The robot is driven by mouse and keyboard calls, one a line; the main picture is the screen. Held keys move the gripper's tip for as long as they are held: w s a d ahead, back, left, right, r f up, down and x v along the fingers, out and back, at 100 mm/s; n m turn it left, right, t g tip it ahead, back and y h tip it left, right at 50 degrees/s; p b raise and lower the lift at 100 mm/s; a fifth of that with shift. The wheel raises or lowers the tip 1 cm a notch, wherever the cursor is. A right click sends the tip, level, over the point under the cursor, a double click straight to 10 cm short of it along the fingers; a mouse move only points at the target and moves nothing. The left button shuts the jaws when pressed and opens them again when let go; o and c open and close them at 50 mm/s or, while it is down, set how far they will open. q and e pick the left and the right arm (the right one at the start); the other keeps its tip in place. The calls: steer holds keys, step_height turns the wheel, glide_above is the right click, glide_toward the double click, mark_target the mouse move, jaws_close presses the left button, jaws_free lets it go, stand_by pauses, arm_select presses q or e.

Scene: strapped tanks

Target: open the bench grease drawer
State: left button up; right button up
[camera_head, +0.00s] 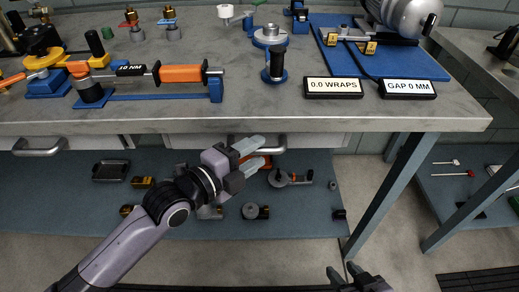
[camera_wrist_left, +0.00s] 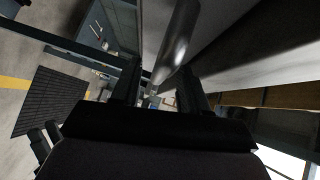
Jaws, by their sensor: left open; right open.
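Two pale drawer fronts sit under the bench edge, and both look shut. No label shows which is the grease drawer. The right drawer front (camera_head: 316,140) has a metal bar handle (camera_head: 274,150); the left drawer has another handle (camera_head: 40,150). My left gripper (camera_head: 256,153) is open at the right drawer's handle, covering its left part. In the left wrist view the handle (camera_wrist_left: 178,45) runs toward the space between the fingers; contact cannot be told. My right gripper (camera_head: 350,277) is open and empty at the bottom edge, away from the drawers.
The bench top (camera_head: 250,105) carries a torque tool with an orange grip (camera_head: 181,73), a black spool (camera_head: 275,66) and two display signs. A blue lower shelf (camera_head: 300,215) with small parts lies below the drawers. A bench leg (camera_head: 392,190) stands right. Floor in front is clear.

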arm_select(q)
steer(key=shift+x, duration=1.05)
jaws_close()
steer(key=shift+s, duration=0.1)
